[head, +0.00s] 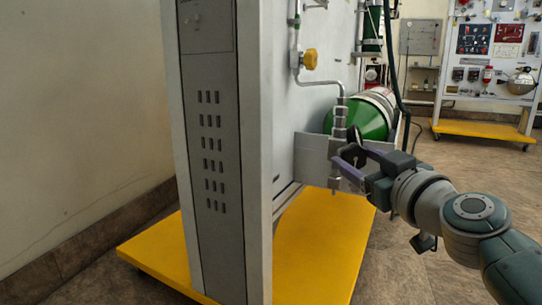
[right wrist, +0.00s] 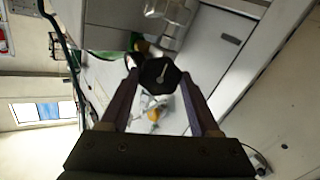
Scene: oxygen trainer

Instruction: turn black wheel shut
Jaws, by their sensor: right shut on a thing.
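The black wheel (right wrist: 160,76) shows in the right wrist view as a dark, many-sided knob with a light pointer-like mark on its face. It sits between the fingertips of my right gripper (right wrist: 161,84), which is shut on it. In the head view my right gripper (head: 342,163) comes in from the right and its purple fingers reach the metal valve fitting (head: 339,122) beside the green cylinder (head: 362,118). The wheel is mostly hidden by the fingers there. My left gripper is not in view.
A yellow knob (head: 310,58) sits on the pipe above the fitting. The tall grey panel (head: 212,130) stands left on a yellow base (head: 315,245). A hose (head: 398,85) hangs right of the cylinder. Another trainer board (head: 497,70) stands behind. Floor right of the base is open.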

